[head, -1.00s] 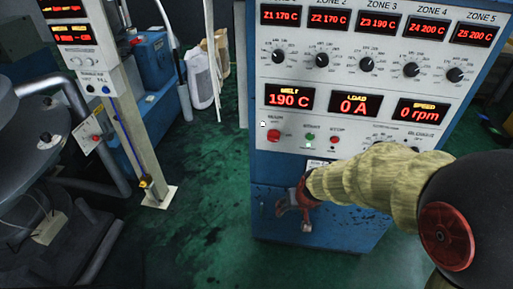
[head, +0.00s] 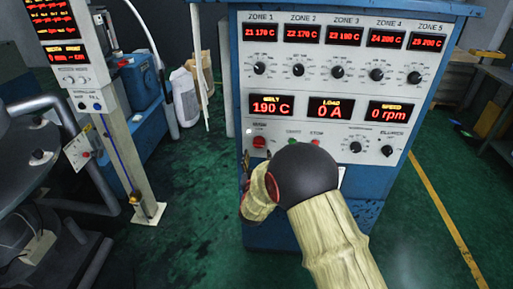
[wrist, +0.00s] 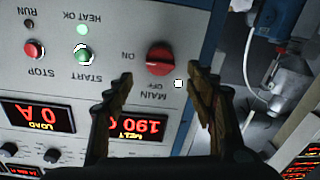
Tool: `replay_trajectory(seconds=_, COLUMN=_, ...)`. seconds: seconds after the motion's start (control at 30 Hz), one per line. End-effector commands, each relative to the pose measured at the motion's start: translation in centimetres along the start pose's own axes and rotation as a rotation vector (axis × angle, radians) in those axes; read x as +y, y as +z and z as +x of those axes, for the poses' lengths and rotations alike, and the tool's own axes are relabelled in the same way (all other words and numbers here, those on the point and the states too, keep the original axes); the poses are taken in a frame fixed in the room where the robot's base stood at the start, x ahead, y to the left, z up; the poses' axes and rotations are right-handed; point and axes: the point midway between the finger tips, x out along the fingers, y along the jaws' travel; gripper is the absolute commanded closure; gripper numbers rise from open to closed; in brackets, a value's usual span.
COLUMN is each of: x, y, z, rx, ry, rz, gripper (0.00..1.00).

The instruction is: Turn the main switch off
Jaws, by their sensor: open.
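The main switch is a red rotary knob (wrist: 160,59) at the upper middle of the wrist view, with ON at its left and OFF and MAIN below it, upside down. Its ridge lies roughly sideways, in line with ON. In the head view the knob (head: 260,142) sits at the panel's lower left, just above my bent arm. My gripper (wrist: 160,80) is open and empty. Its two fingers stand apart below the knob in the wrist view, with no clear contact.
The green start button (wrist: 84,55) and red stop button (wrist: 34,50) are beside the switch; the HEAT OK lamp (wrist: 82,30) is lit green. The zone dials (head: 337,72) are above. A grey post (head: 128,160) stands left of the blue cabinet (head: 270,236), with green floor between.

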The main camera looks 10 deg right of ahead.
Motion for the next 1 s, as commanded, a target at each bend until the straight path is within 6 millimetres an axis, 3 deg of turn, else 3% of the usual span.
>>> replay_trajectory(seconds=0.3, x=0.0, y=0.3, z=4.7, rx=-0.001, ry=0.0, rz=0.001, gripper=0.45)
replay_trajectory(seconds=0.5, x=-0.1, y=0.2, z=6.7, rx=-0.003, ry=-0.002, rz=0.0, gripper=0.45)
replay_trajectory(seconds=0.87, x=0.0, y=0.1, z=7.2, rx=-0.003, ry=-0.002, rz=0.0, gripper=0.45)
replay_trajectory(seconds=1.0, x=0.0, y=0.1, z=7.2, rx=-0.003, ry=-0.002, rz=0.0, gripper=0.53)
